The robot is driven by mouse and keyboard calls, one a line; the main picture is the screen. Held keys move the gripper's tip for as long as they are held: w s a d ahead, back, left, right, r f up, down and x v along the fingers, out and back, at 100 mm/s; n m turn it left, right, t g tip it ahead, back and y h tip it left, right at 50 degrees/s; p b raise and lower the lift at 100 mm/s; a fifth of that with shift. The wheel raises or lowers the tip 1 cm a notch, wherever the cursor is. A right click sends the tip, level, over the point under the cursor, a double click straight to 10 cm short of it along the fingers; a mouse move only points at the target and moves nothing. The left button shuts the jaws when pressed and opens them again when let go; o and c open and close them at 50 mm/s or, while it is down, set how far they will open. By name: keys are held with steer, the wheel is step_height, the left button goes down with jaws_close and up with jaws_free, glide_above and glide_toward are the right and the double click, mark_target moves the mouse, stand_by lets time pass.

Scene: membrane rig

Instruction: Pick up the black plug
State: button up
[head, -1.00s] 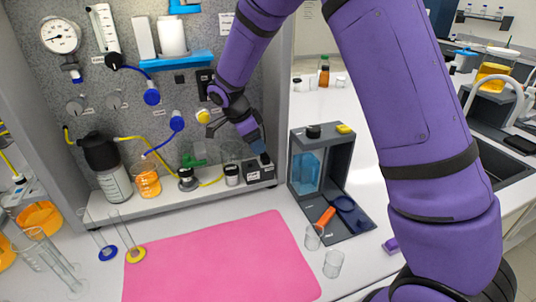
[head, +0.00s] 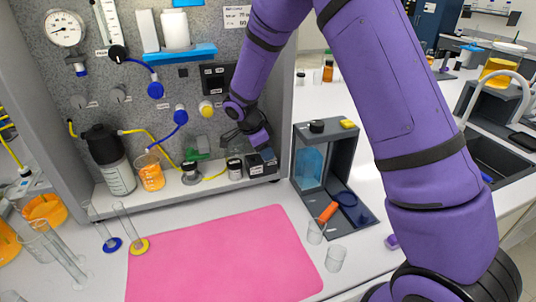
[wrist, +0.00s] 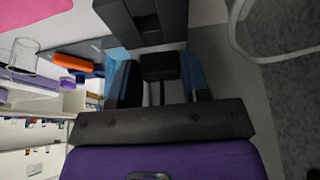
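The black plug (wrist: 160,67) shows in the wrist view as a small dark block between my blue-sided fingers. My gripper (wrist: 160,80) has a finger along each side of it, with no clear gap left between plug and fingers, so it looks shut on the plug. In the head view my gripper (head: 255,146) is just above the black labelled box at the right end of the rig's shelf. My gripper hides the plug there, and I cannot tell whether the plug is clear of what lies below.
The black labelled box (head: 262,163) stands beside small jars (head: 235,169). An orange beaker (head: 150,174) and dark bottle are left on the shelf. The pink mat (head: 220,255) is bare.

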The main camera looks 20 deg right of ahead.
steer(key=c, duration=0.4)
steer(key=shift+r, duration=0.5)
steer(key=r, duration=0.1)
steer(key=s+r, duration=0.1)
steer(key=shift+a+r, duration=0.2)
steer(key=shift+r, duration=0.15)
steer(key=s+a+r, duration=0.1)
steer(key=s+a, duration=0.3)
steer(key=s, duration=1)
steer(key=shift+s+r, duration=0.15)
steer(key=shift+s, duration=0.1)
